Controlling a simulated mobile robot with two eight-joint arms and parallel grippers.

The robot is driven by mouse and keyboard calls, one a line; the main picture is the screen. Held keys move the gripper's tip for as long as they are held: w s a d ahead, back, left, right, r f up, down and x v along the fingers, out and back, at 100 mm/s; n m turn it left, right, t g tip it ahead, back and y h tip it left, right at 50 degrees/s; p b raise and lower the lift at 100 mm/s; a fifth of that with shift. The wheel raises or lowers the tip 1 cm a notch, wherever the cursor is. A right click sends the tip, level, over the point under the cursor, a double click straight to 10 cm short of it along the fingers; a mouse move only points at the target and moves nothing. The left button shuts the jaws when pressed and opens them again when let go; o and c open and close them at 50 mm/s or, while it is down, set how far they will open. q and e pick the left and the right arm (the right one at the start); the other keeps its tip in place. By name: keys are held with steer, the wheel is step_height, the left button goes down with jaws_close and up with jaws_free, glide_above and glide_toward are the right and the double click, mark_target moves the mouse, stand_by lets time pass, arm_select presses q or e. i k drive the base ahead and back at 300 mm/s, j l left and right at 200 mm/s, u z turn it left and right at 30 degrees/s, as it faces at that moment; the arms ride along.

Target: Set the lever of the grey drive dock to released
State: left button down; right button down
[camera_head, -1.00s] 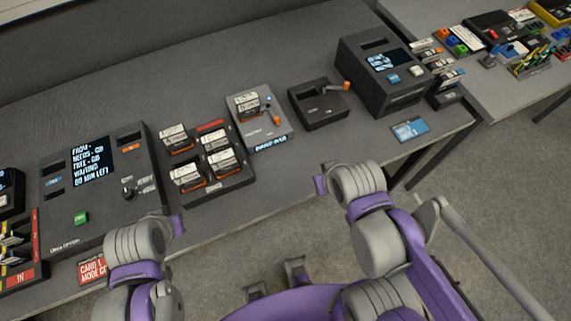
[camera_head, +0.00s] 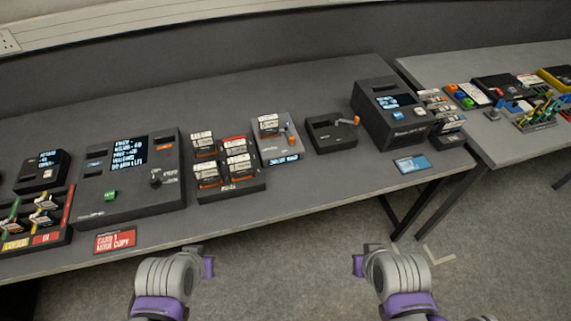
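The grey drive dock (camera_head: 266,153) stands on the table near the middle of the view, with a labelled drive (camera_head: 268,125) in its slot. Its small orange-tipped lever (camera_head: 291,140) is on the dock's right side; its exact setting is too small to read. My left gripper (camera_head: 208,267) and my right gripper (camera_head: 358,265) are low in the view, in front of the table edge and well apart from the dock. Nothing is seen held in either.
A black dock (camera_head: 322,143) with an orange lever stands right of the grey dock. A drive rack (camera_head: 232,187) stands to its left, with a large console (camera_head: 95,198) beyond. A black box with a screen (camera_head: 372,118) is further right. Floor is open before the table.

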mark_target(291, 138)
steer(key=i+j+z, duration=0.1)
steer(key=i+j, duration=0.65)
steer(key=j, duration=0.15)
steer(key=l+z, duration=0.05)
